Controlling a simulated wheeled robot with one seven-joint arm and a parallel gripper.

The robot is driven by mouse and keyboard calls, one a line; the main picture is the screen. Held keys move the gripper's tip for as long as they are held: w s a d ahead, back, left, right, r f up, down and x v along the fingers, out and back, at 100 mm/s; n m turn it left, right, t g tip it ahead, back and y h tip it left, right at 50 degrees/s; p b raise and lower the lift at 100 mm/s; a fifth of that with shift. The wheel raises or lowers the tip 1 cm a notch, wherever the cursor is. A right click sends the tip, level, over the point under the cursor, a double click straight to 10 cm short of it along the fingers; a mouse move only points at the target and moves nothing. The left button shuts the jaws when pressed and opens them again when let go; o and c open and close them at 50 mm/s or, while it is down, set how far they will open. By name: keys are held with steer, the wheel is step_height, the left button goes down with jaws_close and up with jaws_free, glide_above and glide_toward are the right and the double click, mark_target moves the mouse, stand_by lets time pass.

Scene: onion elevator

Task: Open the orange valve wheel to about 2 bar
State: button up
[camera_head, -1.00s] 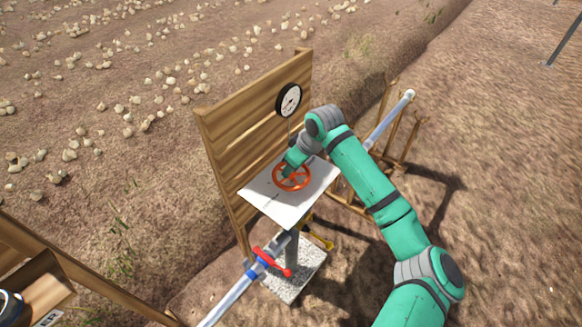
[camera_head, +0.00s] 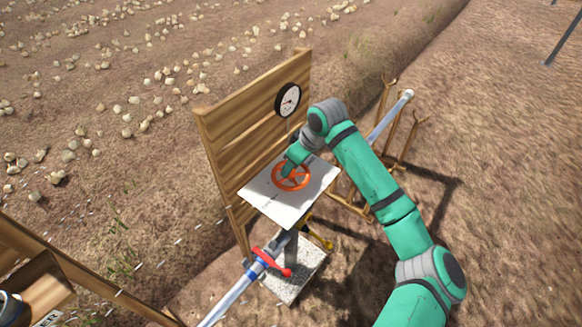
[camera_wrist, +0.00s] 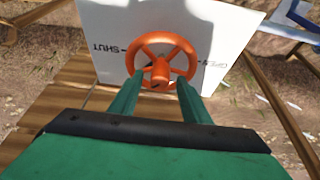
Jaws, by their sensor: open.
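The orange valve wheel (camera_head: 291,177) lies on a tilted white plate (camera_head: 286,207) in front of a wooden board. In the wrist view the wheel (camera_wrist: 161,62) shows its rim, spokes and hub, with the words SHUT at left and OPEN at right on the plate (camera_wrist: 112,22). My gripper (camera_wrist: 157,88) is open, its two green fingers apart at the lower part of the wheel, one on each side of the hub. Whether the fingers touch the wheel is unclear. The round white gauge (camera_head: 288,100) hangs on the board; its reading is too small to tell.
The wooden board (camera_head: 255,125) stands close behind the wheel. A silver pipe with a red lever (camera_head: 270,262) and a yellow handle (camera_head: 318,235) are below the plate. A wooden stand with a pipe (camera_head: 390,122) is at right.

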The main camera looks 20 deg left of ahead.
steer(key=v, duration=0.8)
steer(key=shift+r, duration=0.3)
